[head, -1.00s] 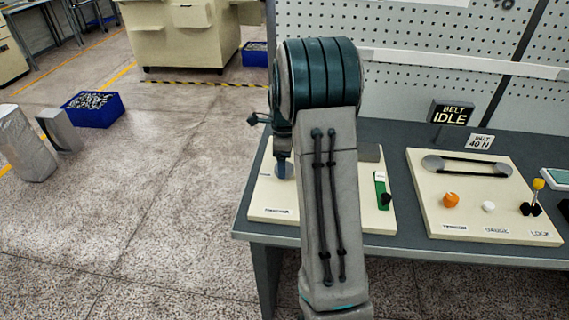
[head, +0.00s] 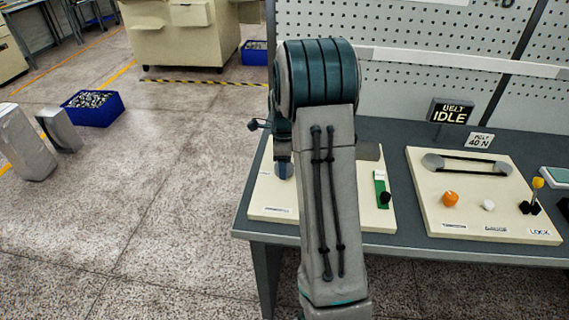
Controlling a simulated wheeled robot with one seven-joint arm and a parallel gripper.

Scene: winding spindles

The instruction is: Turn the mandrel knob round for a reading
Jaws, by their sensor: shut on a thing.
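My gripper (head: 284,168) shows only in part, at the left edge of my forearm, pointing down over the left cream board (head: 268,199). My arm hides most of it. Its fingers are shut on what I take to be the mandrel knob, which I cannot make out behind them. How far the knob is turned cannot be seen. A green plate (head: 380,182) with a black knob (head: 386,197) is on the right side of the same board.
The right cream board (head: 420,190) carries a belt on two pulleys (head: 466,165), an orange knob (head: 450,199), a white knob (head: 488,205) and a yellow-tipped lever (head: 537,184). A pegboard (head: 430,80) stands behind the bench.

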